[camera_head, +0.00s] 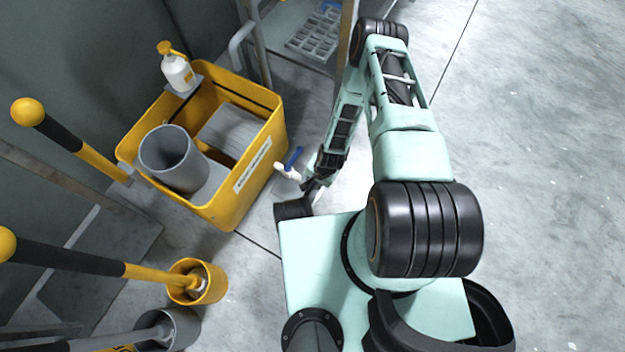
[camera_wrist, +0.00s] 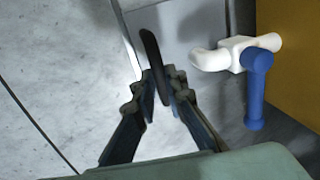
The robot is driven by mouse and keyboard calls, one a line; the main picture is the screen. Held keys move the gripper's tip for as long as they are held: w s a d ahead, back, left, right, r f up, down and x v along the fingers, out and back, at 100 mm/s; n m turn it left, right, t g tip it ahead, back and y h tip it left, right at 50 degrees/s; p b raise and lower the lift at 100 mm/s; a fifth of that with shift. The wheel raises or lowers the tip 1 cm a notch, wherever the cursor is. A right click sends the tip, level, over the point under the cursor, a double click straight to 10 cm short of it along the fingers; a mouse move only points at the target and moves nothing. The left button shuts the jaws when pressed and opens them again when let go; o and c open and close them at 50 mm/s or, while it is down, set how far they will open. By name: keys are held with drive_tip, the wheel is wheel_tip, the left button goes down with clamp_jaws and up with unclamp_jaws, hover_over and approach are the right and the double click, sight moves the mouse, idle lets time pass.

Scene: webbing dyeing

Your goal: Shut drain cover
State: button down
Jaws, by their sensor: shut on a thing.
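In the wrist view my gripper (camera_wrist: 160,84) is shut on a thin, dark, elongated piece (camera_wrist: 151,52) that sticks up between its fingertips. I see it nearly edge-on and cannot tell whether it is the drain cover or a handle of it. Behind it is a pale grey flat surface with a straight edge. In the head view my gripper (camera_head: 314,184) is low by the floor, just right of the yellow tub, and the piece it holds cannot be made out. A white valve (camera_wrist: 231,54) with a blue lever (camera_wrist: 256,92) is right of my fingers, apart from them.
The yellow tub (camera_head: 246,208) holds a grey bucket (camera_head: 172,160) and a ribbed grey block (camera_head: 238,130). A white pump bottle (camera_head: 177,70) stands at its back corner. Yellow-handled tools stand at left, one in a yellow cup (camera_head: 208,283). Floor at right is clear.

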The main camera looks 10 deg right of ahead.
drive_tip(key=shift+w+d, duration=0.25)
drive_tip(key=shift+w, duration=0.05)
drive_tip(key=c, duration=2.3)
unclamp_jaws()
drive_tip(key=shift+c, duration=0.2)
drive_tip(key=o, duration=0.4)
drive_tip(key=shift+s, duration=0.1)
drive_tip(key=shift+a, duration=0.1)
wheel_tip(320, 180, up, 10)
